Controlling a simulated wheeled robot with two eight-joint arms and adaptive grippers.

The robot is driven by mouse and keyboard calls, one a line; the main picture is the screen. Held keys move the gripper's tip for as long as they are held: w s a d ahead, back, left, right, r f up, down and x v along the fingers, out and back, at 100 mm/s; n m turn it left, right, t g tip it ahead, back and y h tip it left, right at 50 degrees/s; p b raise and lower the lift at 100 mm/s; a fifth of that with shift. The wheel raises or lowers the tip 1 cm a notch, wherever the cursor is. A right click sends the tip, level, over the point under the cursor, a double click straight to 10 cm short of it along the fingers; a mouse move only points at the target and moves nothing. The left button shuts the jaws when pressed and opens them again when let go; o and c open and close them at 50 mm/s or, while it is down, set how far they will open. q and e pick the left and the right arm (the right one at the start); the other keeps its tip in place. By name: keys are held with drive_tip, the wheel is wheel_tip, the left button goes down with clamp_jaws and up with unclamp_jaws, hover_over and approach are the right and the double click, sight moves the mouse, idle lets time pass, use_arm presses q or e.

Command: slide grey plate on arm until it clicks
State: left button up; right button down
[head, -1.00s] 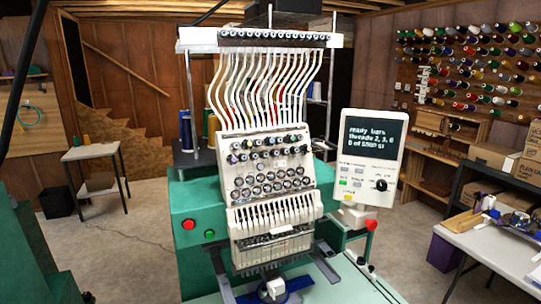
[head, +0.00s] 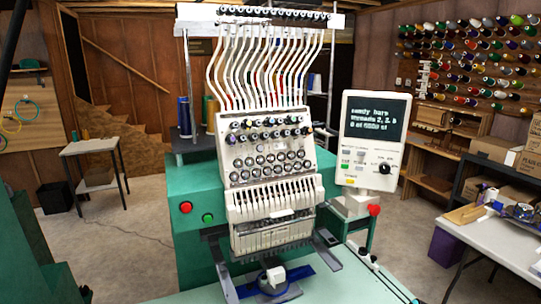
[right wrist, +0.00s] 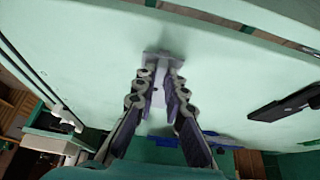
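The embroidery machine (head: 268,190) fills the middle of the head view. In the right wrist view the fingers of my right gripper (right wrist: 163,72) are close together around a pale grey piece, which looks like the grey plate (right wrist: 163,57). Its wider end shows past the fingertips, and a strip with a small dark hole shows between the fingers. Neither gripper shows in the head view. Whether the plate touches the arm cannot be seen.
A pale green tabletop (head: 345,285) spreads in front of the machine. A dark bracket (right wrist: 287,103) lies to the right in the wrist view. A control panel (head: 372,140) stands right of the machine, and a cluttered table (head: 490,240) is at the right.

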drive_tip(key=shift+r+p, duration=1.8)
drive_tip(key=shift+r, duration=0.75)
drive_tip(key=shift+a+f, duration=0.1)
